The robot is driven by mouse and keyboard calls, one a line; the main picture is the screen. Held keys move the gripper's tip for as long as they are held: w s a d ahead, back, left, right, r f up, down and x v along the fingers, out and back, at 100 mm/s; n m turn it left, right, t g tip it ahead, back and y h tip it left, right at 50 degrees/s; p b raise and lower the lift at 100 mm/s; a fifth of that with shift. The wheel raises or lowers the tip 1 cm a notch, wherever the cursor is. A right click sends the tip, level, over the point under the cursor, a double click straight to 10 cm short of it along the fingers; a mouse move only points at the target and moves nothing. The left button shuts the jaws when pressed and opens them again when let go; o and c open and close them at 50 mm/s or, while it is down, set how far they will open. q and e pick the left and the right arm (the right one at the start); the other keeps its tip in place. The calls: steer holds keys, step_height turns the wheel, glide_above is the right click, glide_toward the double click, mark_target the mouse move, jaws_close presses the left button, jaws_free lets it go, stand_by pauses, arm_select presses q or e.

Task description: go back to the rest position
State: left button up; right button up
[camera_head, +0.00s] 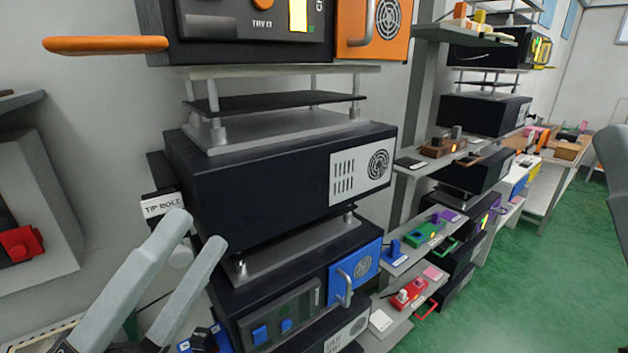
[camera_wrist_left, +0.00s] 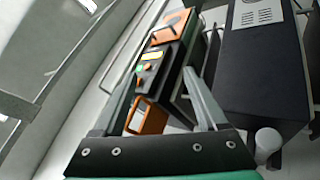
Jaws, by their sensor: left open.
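My left gripper (camera_head: 197,232) is open at the lower left of the head view, with its two grey fingers apart and nothing between them. Its tips are in front of the lower left of the stacked black units, just below a white label plate (camera_head: 160,204). In the left wrist view the same gripper (camera_wrist_left: 165,62) has its fingers spread, with a black and orange unit (camera_wrist_left: 150,75) in the background between and beyond them. A grey piece (camera_head: 612,180) cut off at the right edge of the head view may be my right gripper; its jaws cannot be made out.
An orange lever handle (camera_head: 105,45) juts left from the top black unit. A large black box (camera_head: 285,180) stands on the rack, with a blue-panelled unit (camera_head: 355,272) below. More shelves with small fixtures recede to the right. Open green floor (camera_head: 520,270) lies at the right.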

arm_select(q)
steer(key=s+a+r+m+t+y, duration=0.4)
steer(key=a+r+m+t+y, duration=0.25)
steer(key=r+m+y, duration=0.35)
step_height(320, 180, up, 32)
steer(key=p, duration=3.2)
steer(key=shift+w+g+p, duration=0.2)
steer(key=shift+g+p, duration=0.1)
steer(key=shift+g, duration=0.05)
